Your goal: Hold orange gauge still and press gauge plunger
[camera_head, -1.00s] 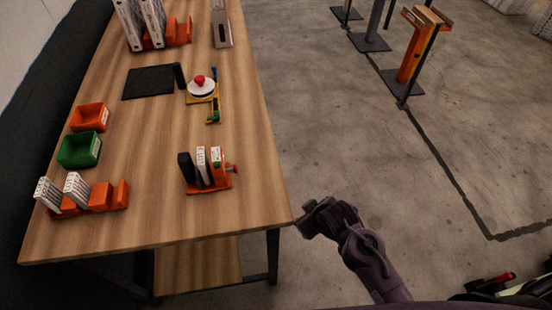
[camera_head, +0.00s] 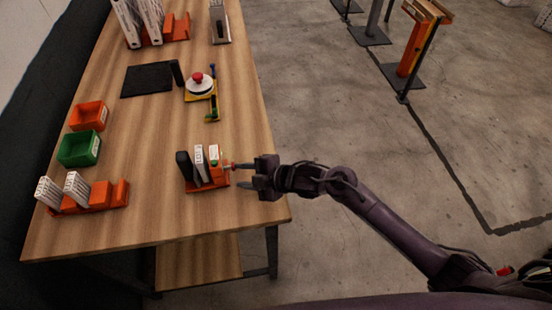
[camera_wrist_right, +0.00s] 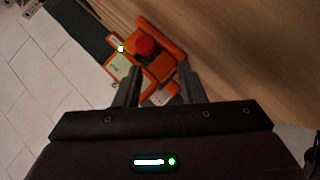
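The orange gauge (camera_head: 193,187) sits near the table's right edge. It holds a black box and white boxes upright, and its plunger (camera_head: 231,167) sticks out to the right. In the right wrist view the plunger's round red end (camera_wrist_right: 145,44) faces the camera on the orange body (camera_wrist_right: 175,44). My right gripper (camera_head: 241,173) points left at the plunger end, its fingers apart, close to the gauge. In the wrist view the open fingers (camera_wrist_right: 160,82) show nothing clamped between them; contact with the gauge cannot be told. My left gripper is not in view.
Orange bin (camera_head: 89,116) and green bin (camera_head: 79,149) stand at the left, with an orange rack (camera_head: 101,195) of boxes below. A red-topped round device (camera_head: 199,85) and black mat (camera_head: 148,80) lie farther back. Bare wood surrounds the gauge.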

